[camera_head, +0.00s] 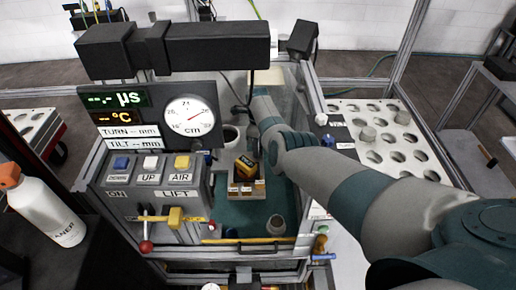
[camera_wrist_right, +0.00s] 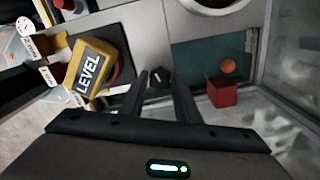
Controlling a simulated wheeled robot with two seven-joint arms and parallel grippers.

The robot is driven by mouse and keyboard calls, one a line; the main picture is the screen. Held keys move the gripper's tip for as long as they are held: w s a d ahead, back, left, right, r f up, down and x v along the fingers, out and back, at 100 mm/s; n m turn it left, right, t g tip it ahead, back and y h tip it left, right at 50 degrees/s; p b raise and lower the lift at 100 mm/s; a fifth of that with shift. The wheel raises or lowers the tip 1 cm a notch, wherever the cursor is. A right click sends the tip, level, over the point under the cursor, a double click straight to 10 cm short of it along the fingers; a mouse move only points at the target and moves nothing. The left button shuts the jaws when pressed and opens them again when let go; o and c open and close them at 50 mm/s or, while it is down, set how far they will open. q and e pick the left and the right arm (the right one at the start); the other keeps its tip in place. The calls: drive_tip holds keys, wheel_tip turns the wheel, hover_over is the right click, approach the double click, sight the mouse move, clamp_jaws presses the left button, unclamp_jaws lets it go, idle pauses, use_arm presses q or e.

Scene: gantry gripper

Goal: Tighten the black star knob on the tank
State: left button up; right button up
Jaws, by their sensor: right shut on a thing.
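The black star knob (camera_wrist_right: 158,75) shows small and dark between the two fingertips of my right gripper (camera_wrist_right: 158,82) in the right wrist view. That gripper is shut on it, with one finger on each side. In the head view my right arm reaches from the lower right into the tank (camera_head: 235,218), toward its back. The knob and fingertips cannot be made out there. The tank has clear walls and a green floor. My left gripper is in neither view.
A yellow block marked LEVEL (camera_wrist_right: 92,68) sits close to the left of the fingers, with a red cube (camera_wrist_right: 222,93) to their right. A control panel (camera_head: 155,180) with a lever stands left of the tank. A white perforated rack (camera_head: 385,135) stands to the right.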

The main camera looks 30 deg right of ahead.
drive_tip(key=shift+w+r+m, duration=0.1)
drive_tip(key=shift+m, duration=1.2)
drive_tip(key=o, duration=1)
drive_tip(key=shift+o, duration=0.2)
drive_tip(key=shift+r, duration=0.8)
wheel_tip(320, 180, up, 16)
drive_tip(key=b, duration=0.3)
drive_tip(key=shift+b, duration=0.3)
drive_tip(key=shift+f, duration=0.25)
